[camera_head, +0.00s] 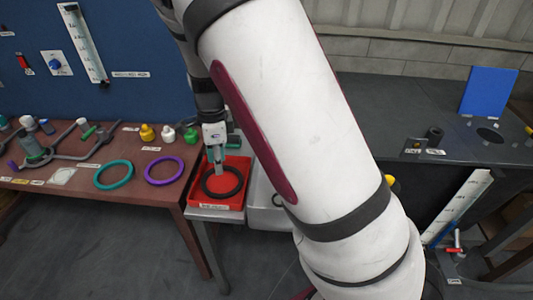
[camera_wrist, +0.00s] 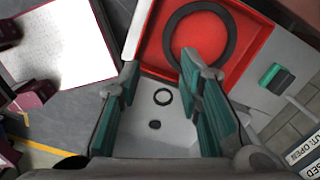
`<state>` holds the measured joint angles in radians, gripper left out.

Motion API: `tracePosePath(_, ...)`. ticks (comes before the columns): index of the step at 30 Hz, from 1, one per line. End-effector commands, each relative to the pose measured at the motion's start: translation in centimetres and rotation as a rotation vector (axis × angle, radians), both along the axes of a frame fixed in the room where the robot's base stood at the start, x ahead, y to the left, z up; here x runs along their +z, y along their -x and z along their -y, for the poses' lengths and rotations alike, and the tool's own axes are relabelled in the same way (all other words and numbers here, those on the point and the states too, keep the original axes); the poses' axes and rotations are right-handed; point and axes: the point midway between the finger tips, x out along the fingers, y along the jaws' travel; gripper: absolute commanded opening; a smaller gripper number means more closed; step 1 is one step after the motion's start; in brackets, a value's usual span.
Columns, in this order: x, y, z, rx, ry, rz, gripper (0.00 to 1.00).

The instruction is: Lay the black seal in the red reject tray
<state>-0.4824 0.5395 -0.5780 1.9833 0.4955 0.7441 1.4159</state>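The black seal (camera_head: 235,193) is a large black ring lying in the red reject tray (camera_head: 204,205). In the wrist view the seal (camera_wrist: 233,40) appears flat on the floor of the red tray (camera_wrist: 262,62). My gripper (camera_head: 217,172) is above the tray in the head view. In the wrist view my gripper (camera_wrist: 160,64) is open, with two green-padded fingers apart and nothing between them. The right finger's tip overlaps the lower left of the ring in that view; I cannot tell if they touch.
A grey bin (camera_head: 262,215) stands right of the red tray; in the wrist view a small black ring (camera_wrist: 163,97) lies in it. A teal ring (camera_head: 114,175) and a purple ring (camera_head: 164,170) lie on the brown table. My arm hides much of the middle.

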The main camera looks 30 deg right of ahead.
Motion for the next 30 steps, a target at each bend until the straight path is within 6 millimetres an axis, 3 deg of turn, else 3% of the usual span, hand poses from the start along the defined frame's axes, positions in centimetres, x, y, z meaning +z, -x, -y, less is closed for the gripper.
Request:
tracePosePath(6, 7.5, 4.1, -0.5, 0.343, -0.095, 0.092, 0.33)
tracePosePath(15, 15.8, 11.7, -0.1, 0.887, -0.064, 0.267, 0.33)
tracePosePath(22, 19.8, 18.3, 0.8, 1.305, 0.104, 0.365, 0.33)
tracePosePath(30, 21.3, 24.3, 2.1, 1.679, 0.360, 0.355, 0.33)
